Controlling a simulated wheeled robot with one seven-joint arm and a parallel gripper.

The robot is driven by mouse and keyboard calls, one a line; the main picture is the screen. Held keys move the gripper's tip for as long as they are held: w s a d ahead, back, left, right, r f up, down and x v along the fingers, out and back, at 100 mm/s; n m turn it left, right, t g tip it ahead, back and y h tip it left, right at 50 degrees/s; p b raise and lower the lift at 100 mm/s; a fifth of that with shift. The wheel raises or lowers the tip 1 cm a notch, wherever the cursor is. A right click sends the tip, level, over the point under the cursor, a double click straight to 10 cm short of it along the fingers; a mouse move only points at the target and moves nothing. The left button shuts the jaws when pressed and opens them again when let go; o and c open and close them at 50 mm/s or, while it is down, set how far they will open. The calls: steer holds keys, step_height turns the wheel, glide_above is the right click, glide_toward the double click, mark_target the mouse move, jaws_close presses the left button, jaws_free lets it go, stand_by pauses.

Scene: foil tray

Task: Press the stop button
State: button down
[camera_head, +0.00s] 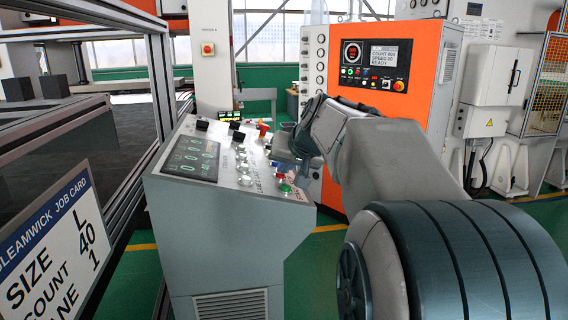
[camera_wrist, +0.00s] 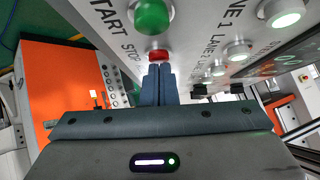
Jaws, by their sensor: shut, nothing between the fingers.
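The red stop button (camera_wrist: 159,55) sits on the grey console beside the printed word STOP in the wrist view. My gripper (camera_wrist: 158,69) is shut and empty, its dark blue fingertips together. The tips cover the near edge of the red button; I cannot tell whether they touch it. The green start button (camera_wrist: 152,15) lies just beyond, beside the word START. In the head view my gripper (camera_head: 279,152) is over the right side of the console (camera_head: 215,235), and I cannot clearly pick out the stop button there.
White lit lane buttons (camera_wrist: 238,50) stand right of the stop button in the wrist view. The console display (camera_head: 193,157) is left of its buttons. A job card (camera_head: 58,245) is at lower left. An orange cabinet (camera_head: 425,85) stands behind my arm.

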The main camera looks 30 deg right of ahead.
steer(key=r, duration=0.1)
steer(key=r+p, duration=0.1)
steer(key=r, duration=0.1)
steer(key=shift+d, duration=0.35)
steer(key=b+v, duration=0.1)
steer(key=v, duration=0.9)
steer(key=shift+s+d, duration=0.15)
steer(key=shift+s, duration=0.05)
steer(key=shift+r, duration=0.15)
